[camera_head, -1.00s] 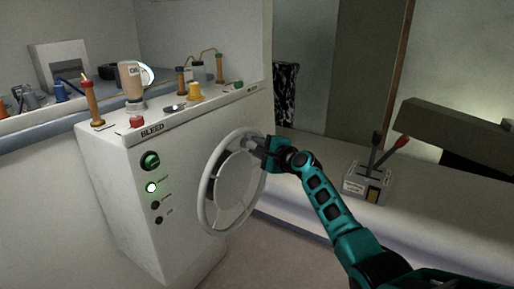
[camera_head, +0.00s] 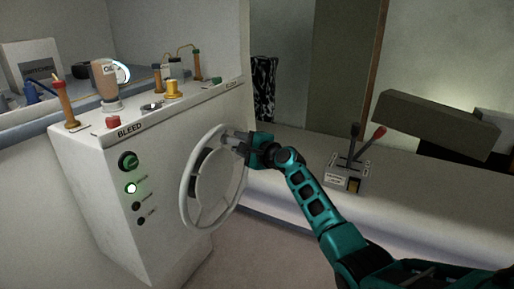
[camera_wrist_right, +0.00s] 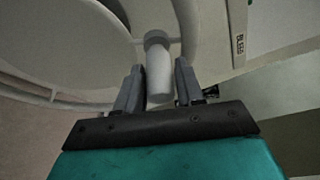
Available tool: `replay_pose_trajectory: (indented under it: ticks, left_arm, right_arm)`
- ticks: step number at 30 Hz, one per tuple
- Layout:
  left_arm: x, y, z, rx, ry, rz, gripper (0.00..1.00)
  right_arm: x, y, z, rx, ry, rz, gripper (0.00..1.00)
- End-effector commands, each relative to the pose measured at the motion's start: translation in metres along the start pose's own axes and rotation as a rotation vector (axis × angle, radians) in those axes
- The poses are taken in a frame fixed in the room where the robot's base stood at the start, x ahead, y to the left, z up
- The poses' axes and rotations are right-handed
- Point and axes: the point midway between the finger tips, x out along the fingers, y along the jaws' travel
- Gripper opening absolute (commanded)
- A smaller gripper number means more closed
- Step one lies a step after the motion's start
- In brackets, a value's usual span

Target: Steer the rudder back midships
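The steering wheel (camera_head: 186,190), a pale ring with a disc-like middle, is on the front of the white console (camera_head: 165,240). A pale peg-like knob (camera_wrist_right: 158,68) sticks out from its rim. My right gripper (camera_head: 236,140) is at the wheel's upper right. In the right wrist view its two dark fingers (camera_wrist_right: 161,82) stand either side of the knob, with a narrow gap at the right finger; firm contact does not show. My left gripper is out of view. No rudder or rudder gauge can be made out.
A throttle box (camera_head: 346,174) with levers is on the bench (camera_head: 420,210) at right.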

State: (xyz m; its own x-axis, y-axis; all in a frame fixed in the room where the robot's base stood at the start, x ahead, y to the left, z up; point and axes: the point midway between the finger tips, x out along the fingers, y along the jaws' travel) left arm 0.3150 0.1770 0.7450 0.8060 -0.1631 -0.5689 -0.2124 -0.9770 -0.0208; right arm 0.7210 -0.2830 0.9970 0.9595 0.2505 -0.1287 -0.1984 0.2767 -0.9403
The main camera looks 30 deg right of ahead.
Motion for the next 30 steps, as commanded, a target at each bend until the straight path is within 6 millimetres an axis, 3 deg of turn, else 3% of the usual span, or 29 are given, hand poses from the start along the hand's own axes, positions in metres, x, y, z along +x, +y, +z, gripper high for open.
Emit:
replay_pose_trajectory:
  ticks: [18,24,30]
  left_arm:
    - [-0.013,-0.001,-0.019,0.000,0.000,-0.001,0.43]
    - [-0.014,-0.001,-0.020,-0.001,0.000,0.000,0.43]
    - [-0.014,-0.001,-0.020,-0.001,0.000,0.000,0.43]
  right_arm:
    - [-0.100,-0.001,0.000,-0.003,0.002,0.000,0.37]
    - [-0.116,-0.002,-0.001,-0.003,0.002,-0.002,0.37]
    - [-0.119,-0.002,0.000,-0.002,0.002,-0.002,0.37]
